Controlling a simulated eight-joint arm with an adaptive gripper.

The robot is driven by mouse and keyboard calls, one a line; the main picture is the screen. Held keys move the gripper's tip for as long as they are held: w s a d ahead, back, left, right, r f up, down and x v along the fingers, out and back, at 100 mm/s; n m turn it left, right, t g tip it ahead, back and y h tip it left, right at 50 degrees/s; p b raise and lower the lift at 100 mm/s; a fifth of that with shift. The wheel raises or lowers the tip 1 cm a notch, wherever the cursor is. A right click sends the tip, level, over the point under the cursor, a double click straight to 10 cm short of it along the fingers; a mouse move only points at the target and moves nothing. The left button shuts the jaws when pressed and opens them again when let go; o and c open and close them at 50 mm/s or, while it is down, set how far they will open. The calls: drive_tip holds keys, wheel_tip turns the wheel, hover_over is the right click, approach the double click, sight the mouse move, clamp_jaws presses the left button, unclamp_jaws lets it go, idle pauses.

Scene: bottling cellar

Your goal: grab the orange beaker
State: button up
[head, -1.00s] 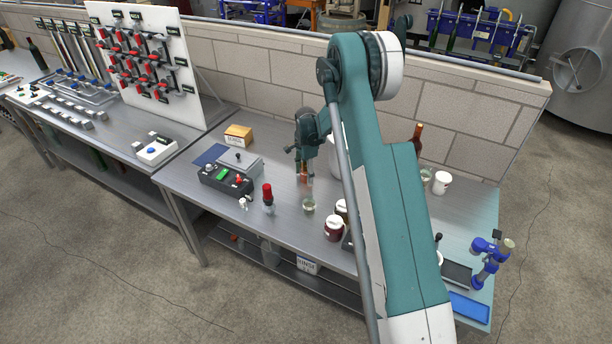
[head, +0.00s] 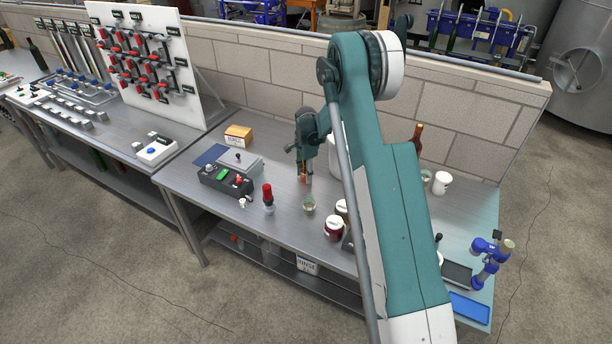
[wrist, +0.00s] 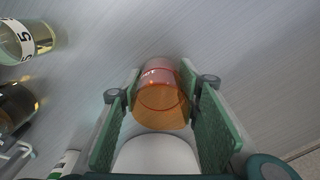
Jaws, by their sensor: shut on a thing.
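The orange beaker (wrist: 160,98) is a small see-through cup with a reddish upper band bearing pale lettering. In the wrist view it sits between the two green finger pads of my gripper (wrist: 161,90), which is shut on it. In the head view my gripper (head: 304,176) is low over the steel bench, and the beaker (head: 304,180) shows small and partly covered by the fingers. I cannot tell whether the beaker's base touches the bench.
A clear beaker of pale liquid (head: 309,205) stands in front, with a red-capped bottle (head: 268,196) to its left. Dark jars (head: 334,230) stand to the right. A control box (head: 226,180) is at left. The bench (head: 285,235) has bare room at the front.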

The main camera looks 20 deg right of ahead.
wheel_tip(320, 180, up, 10)
idle(0.6)
